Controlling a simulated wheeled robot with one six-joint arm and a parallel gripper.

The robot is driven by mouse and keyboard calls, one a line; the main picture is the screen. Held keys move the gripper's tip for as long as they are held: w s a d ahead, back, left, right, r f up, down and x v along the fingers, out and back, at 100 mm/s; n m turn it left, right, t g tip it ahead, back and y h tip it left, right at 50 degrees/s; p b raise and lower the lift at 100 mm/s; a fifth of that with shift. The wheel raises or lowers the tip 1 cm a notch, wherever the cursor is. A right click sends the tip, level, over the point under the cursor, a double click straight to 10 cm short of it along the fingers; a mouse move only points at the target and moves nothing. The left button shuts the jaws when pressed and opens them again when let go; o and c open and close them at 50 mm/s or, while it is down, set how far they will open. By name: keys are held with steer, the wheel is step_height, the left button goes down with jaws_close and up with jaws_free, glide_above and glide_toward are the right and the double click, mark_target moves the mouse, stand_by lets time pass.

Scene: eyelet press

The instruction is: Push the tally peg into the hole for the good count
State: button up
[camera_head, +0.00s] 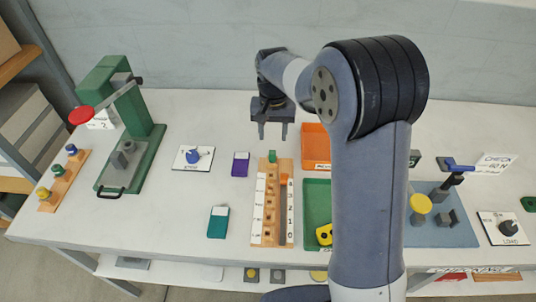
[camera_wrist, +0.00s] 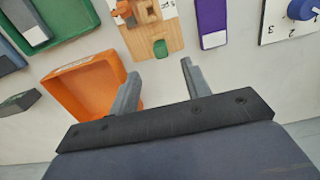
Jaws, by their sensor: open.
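The wooden tally board (camera_head: 271,238) lies on the table, with white number strips along its sides. A green peg-like piece (camera_head: 272,156) sits at the board's far end; it also shows in the wrist view (camera_wrist: 160,48). An orange piece (camera_head: 283,179) sits a little nearer on the board. I cannot tell for sure which piece is the tally peg, and the holes are too small to make out. My gripper (camera_head: 272,138) is open and empty, just beyond the board's far end. In the wrist view the fingers (camera_wrist: 159,68) stand apart, one to each side of the green piece's line.
An orange tray (camera_head: 315,132) and a green tray (camera_head: 316,190) lie right of the board. A purple block (camera_head: 240,164) and a teal block (camera_head: 218,222) lie left. A green press (camera_head: 140,130) stands at far left. My arm hides part of the right side.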

mark_target(272, 152)
step_height(272, 152, down, 9)
steer(key=shift+w+f+p, duration=0.1)
steer(key=shift+f+p, duration=0.1)
steer(key=shift+p, duration=0.65)
jaws_close()
